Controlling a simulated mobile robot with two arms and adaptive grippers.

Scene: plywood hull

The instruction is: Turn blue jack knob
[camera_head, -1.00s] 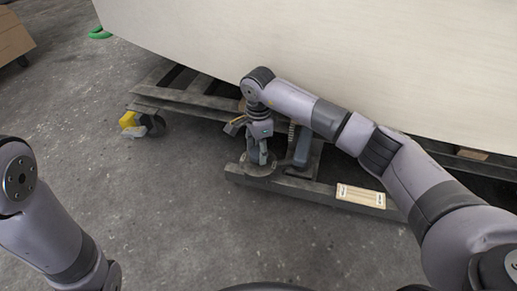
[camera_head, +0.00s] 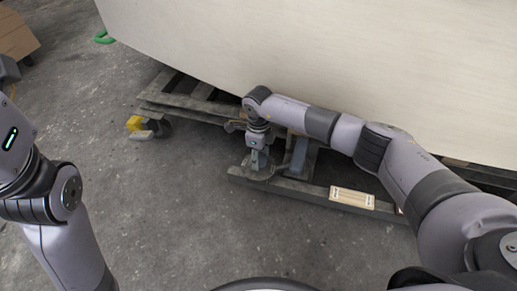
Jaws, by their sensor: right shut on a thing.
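My right gripper (camera_head: 259,160) points down at the near left end of the dark metal cart frame (camera_head: 310,192), under the pale hull. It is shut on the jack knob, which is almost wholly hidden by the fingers. A round dark plate (camera_head: 248,172) shows below the fingertips. A blue-grey post (camera_head: 299,153) stands upright just right of the gripper. My left arm is at the left edge; its gripper is not in view.
The large plywood hull (camera_head: 330,60) rises above the cart and behind my right arm. A yellow caster (camera_head: 135,123) is at the cart's far left corner. A pale label block (camera_head: 351,197) lies on the front rail. The concrete floor in front is clear.

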